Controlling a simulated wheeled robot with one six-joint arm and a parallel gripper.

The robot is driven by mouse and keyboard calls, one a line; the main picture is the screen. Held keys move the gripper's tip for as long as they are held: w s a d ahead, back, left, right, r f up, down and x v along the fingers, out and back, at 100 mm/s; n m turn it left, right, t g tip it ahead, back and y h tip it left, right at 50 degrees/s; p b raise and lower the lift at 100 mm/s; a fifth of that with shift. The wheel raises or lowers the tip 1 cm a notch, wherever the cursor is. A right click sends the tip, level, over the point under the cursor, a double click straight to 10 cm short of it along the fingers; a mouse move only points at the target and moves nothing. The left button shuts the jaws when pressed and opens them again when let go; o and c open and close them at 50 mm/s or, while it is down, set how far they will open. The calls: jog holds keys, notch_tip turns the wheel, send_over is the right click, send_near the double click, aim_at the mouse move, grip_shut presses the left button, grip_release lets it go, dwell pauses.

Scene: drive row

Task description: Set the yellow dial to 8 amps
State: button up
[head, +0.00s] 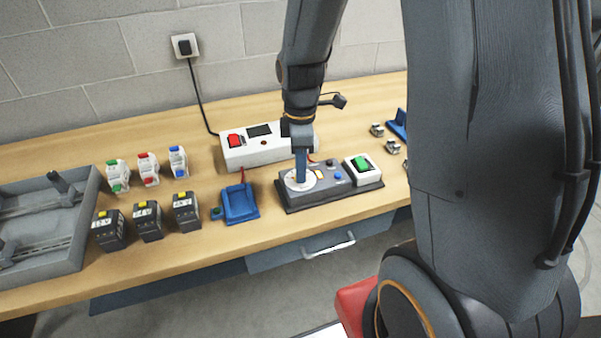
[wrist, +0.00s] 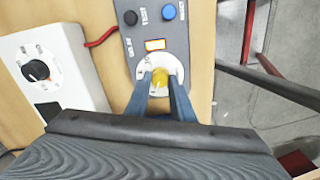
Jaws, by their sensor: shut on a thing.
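The yellow dial (wrist: 160,82) sits on a round white scale plate on the grey control box. My gripper (wrist: 160,86) is shut on the dial, with one blue finger on each side of it in the wrist view. In the head view my gripper (head: 300,178) points down onto the white scale plate (head: 314,178), and its fingers hide the dial. The grey control box (head: 335,188) stands on the bench. A small lit display (wrist: 155,44) is beside the plate, too small to read. The scale marks and the dial's setting cannot be read.
The box also carries a blue button (wrist: 168,12) and a black knob (wrist: 130,18). A white power unit (head: 255,150) stands behind. A green switch (head: 362,163) is at right, a blue cradle (head: 240,204) at left. Several black batteries (head: 148,222) stand farther left.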

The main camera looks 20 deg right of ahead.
jog(key=m+p, duration=0.1)
jog(key=m, duration=0.1)
jog(key=shift+m, duration=0.3)
jog(key=m+p, duration=0.1)
jog(key=m, duration=0.3)
jog(key=shift+m+p, duration=0.4)
jog(key=m+p, duration=0.1)
jog(key=m, duration=0.3)
jog(key=shift+m, duration=0.4)
jog(key=m+p, duration=0.1)
jog(key=m, duration=0.2)
jog(key=shift+m, duration=0.3)
jog(key=o, duration=1.8)
jog(key=shift+c, duration=0.2)
jog(key=shift+r+p, duration=2.9)
jog(key=shift+r, duration=0.65)
